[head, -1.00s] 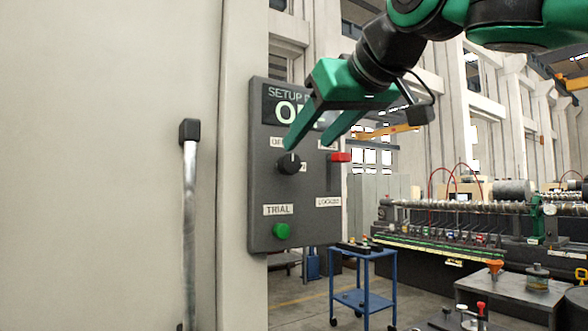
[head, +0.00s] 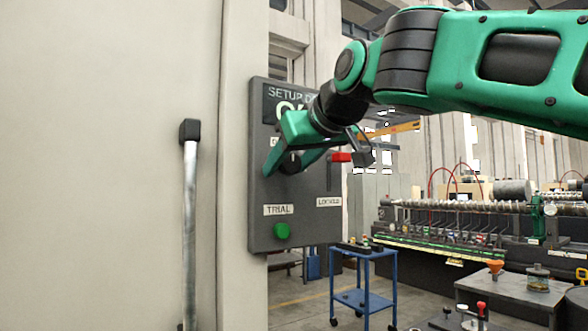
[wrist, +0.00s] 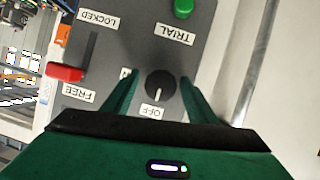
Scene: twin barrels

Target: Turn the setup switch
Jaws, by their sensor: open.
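The setup switch is a round black knob (wrist: 160,85) on a dark grey panel (head: 325,225). In the wrist view it lies between the two fingers of my gripper (wrist: 159,80), with a visible gap on each side. The white mark on the knob points toward the OFF label (wrist: 152,112). My gripper (head: 281,169) is open in the head view, its fingers reaching to the panel around the knob. The arm and fingers mostly hide the knob and part of the display (head: 284,94) there. Contact with the panel cannot be told.
A green TRIAL button (head: 282,231) is lower on the panel. A vertical metal bar handle (head: 190,230) stands left of the panel. A blue cart (head: 364,290) is below right.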

